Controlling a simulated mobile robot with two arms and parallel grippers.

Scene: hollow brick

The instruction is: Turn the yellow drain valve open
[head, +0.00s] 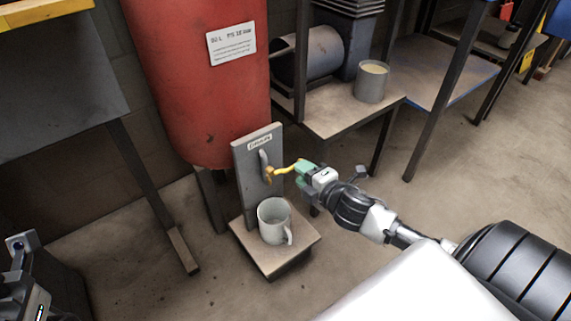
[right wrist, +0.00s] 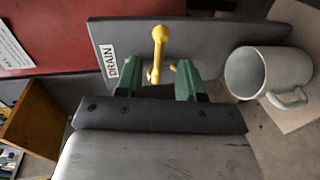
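The yellow drain valve (head: 285,169) is on a grey panel labelled DRAIN, in front of a red tank. Its yellow handle (right wrist: 158,45) shows in the right wrist view. My right gripper (head: 303,169) is at the handle's free end. In the right wrist view its green fingers (right wrist: 155,75) are apart, one on each side of the handle, with gaps visible. A grey mug (head: 271,222) stands upright on the small platform (head: 266,262) below the valve. Only part of my left wrist (head: 22,290) shows at the lower left, with no fingers visible.
The red tank (head: 197,90) stands behind the panel (head: 245,162). A dark table (head: 60,85) stands at left. Floor is clear on both sides of the platform.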

